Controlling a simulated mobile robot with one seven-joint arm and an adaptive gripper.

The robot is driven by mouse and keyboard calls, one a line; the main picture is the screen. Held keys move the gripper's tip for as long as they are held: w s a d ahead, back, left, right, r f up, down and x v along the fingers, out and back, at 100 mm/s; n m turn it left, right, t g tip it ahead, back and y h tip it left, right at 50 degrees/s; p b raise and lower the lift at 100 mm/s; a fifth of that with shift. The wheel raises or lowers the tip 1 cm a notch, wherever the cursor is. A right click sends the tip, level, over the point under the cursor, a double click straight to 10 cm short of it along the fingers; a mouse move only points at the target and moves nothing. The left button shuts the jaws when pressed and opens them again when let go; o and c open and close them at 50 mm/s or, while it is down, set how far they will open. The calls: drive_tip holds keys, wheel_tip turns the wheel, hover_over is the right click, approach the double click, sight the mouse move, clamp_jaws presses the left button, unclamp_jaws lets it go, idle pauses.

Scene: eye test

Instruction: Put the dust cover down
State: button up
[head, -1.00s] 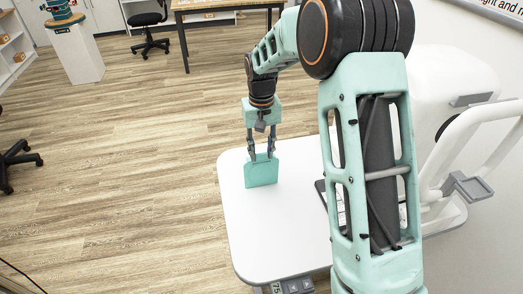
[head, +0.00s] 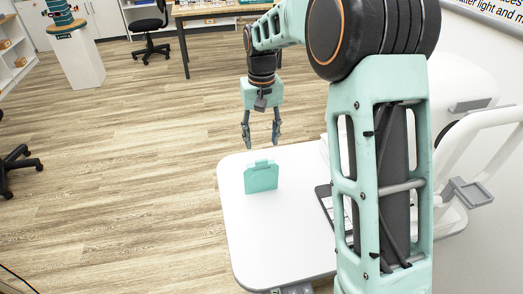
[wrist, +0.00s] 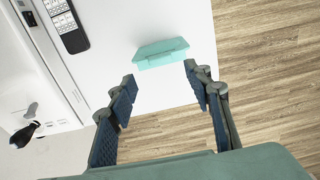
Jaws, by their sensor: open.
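The dust cover (head: 261,179) is a small mint-green piece that stands upright on the white table (head: 250,235), near its far left part. It also shows in the wrist view (wrist: 161,53), beyond my fingertips and apart from them. My gripper (head: 261,143) is open and empty. It hangs above the far edge of the table, higher than the cover and not touching it. In the wrist view the two fingers (wrist: 160,88) are spread wide with nothing between them.
A dark keypad or remote (wrist: 63,22) lies on the white surface at the upper left of the wrist view. A white machine with a bar handle (head: 478,150) stands at the right of the table. The table front is clear. Wooden floor lies left of the table.

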wheel_tip(320, 180, up, 4)
drive_tip(key=shift+r, duration=0.2)
drive_tip(key=shift+r, duration=0.1)
idle(0.3)
